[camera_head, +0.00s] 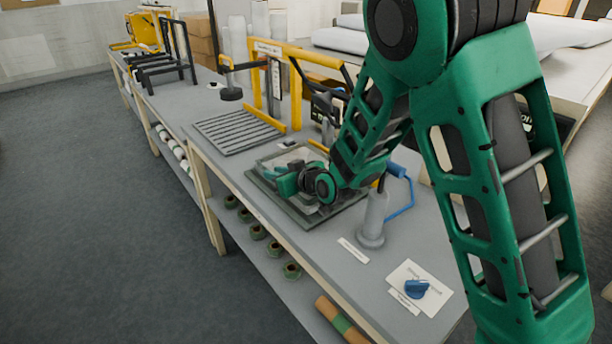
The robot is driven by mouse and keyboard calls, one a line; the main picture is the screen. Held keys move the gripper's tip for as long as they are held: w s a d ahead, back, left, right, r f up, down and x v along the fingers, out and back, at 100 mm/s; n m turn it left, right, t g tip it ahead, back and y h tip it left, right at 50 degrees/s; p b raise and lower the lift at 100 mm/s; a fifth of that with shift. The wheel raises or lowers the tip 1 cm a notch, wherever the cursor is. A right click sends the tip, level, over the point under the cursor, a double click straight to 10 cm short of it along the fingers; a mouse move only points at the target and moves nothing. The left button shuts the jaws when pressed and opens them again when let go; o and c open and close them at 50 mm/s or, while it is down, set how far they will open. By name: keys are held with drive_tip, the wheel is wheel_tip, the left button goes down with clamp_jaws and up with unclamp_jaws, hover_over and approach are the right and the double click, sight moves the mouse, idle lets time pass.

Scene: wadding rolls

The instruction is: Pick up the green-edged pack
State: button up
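A flat, pale pack (288,157) with greenish edging appears to lie on a dark, shallow tray (304,217) on the grey bench. It is small in view and partly covered by my wrist, so its outline is unclear. My green arm reaches in from the right, and my gripper (273,174) is low over the tray, at the near side of the pack. The fingertips are small and blend with what lies under them. I cannot tell whether they are open or touching the pack.
A slatted rack (238,131) and a yellow frame (290,100) stand beyond the tray. A blue knob-like item (416,287) rests on a white card at the near end.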

clamp_jaws()
